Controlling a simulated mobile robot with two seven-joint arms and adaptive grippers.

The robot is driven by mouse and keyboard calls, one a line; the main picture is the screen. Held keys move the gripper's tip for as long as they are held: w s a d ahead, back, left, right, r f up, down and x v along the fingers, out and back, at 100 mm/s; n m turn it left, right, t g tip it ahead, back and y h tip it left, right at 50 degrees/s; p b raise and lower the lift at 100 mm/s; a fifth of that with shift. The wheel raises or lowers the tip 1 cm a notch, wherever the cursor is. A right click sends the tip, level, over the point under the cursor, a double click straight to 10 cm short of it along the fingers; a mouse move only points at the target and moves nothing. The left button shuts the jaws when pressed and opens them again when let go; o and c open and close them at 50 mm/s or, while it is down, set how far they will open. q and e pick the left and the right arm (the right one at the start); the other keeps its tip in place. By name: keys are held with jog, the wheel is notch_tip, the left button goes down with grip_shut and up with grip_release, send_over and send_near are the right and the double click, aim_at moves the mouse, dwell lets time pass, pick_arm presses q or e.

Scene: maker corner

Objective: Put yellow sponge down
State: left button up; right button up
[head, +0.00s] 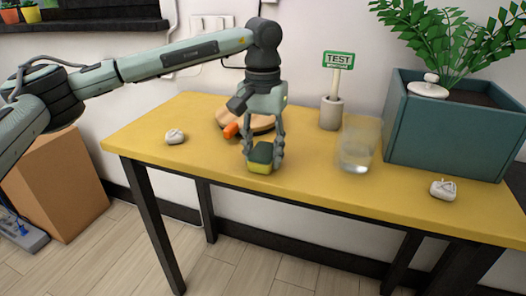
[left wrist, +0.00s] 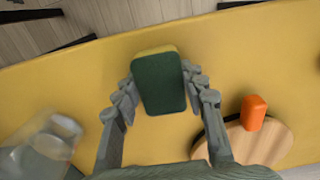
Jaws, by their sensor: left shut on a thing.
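The yellow sponge (head: 260,167) has a dark green top layer and a yellow lower layer. In the head view it is at the front part of the yellow table (head: 310,178), at or just above the surface; I cannot tell if it touches. My left gripper (head: 263,152) points down and is shut on the sponge. In the left wrist view the sponge (left wrist: 159,82) shows its green face between the two fingers of my left gripper (left wrist: 158,88). My right gripper is in neither view.
A round wooden board (head: 262,123) with an orange block (head: 231,130) lies behind the gripper. A clear glass (head: 357,150), a sign in a grey pot (head: 331,113) and a teal planter (head: 440,135) stand to the right. White lumps (head: 175,136) lie near both ends.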

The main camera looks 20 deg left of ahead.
aim_at(263, 151)
pick_arm(q)
jog(key=shift+f, duration=0.15)
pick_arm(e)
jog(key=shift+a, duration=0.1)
pick_arm(q)
jog(key=o, duration=0.9)
jog(key=shift+o, duration=0.6)
jog(key=shift+r, duration=0.25)
notch_tip(263, 151, up, 4)
jog(key=shift+w+r, duration=0.1)
jog(key=shift+r, duration=0.05)
notch_tip(263, 151, up, 8)
jog(key=shift+f, duration=0.25)
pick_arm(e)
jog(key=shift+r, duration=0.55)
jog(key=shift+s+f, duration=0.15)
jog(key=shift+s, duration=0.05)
